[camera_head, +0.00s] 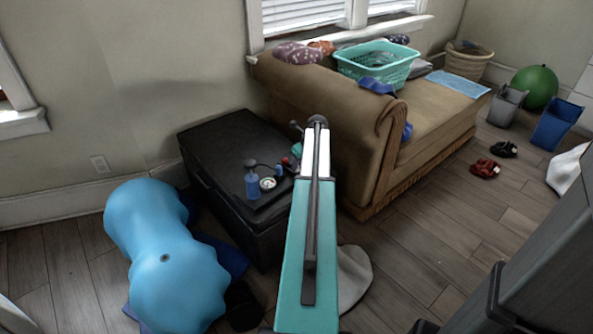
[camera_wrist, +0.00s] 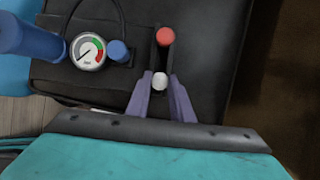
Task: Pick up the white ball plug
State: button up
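The white ball plug (camera_wrist: 160,81) is a small round white ball at the black holder on the dark case. In the wrist view it sits between the tips of the two purple fingers of my gripper (camera_wrist: 161,80). The fingers stand close on its left and right sides, with no clear gap on either side. I cannot tell whether they press on it. A red ball (camera_wrist: 165,36) sits just beyond it in the same holder; it also shows in the head view (camera_head: 285,161). In the head view my arm hides the white ball and most of my gripper.
A pressure gauge (camera_wrist: 88,51) and blue cylinder (camera_wrist: 30,40) lie left of the ball on the black case (camera_head: 215,135). A brown chaise (camera_head: 345,120) with a teal basket (camera_head: 350,62) stands close on the right. A blue peanut ball (camera_head: 165,255) lies left front.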

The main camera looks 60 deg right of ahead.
aim_at(299, 167)
grip_shut()
jog(key=shift+r, duration=0.1)
jog(key=shift+r+p, duration=0.5)
jog(key=shift+r, duration=1)
jog(key=shift+s+a+r, duration=0.15)
jog(key=shift+s+r, duration=0.1)
jog(key=shift+r, duration=0.05)
jog(key=s+a+r+p, duration=0.1)
jog(key=s+a, duration=0.7)
jog(key=s, duration=0.4)
jog(key=shift+s+a+p, duration=0.35)
jog(key=shift+s+p, duration=0.05)
jog(key=shift+r, duration=0.1)
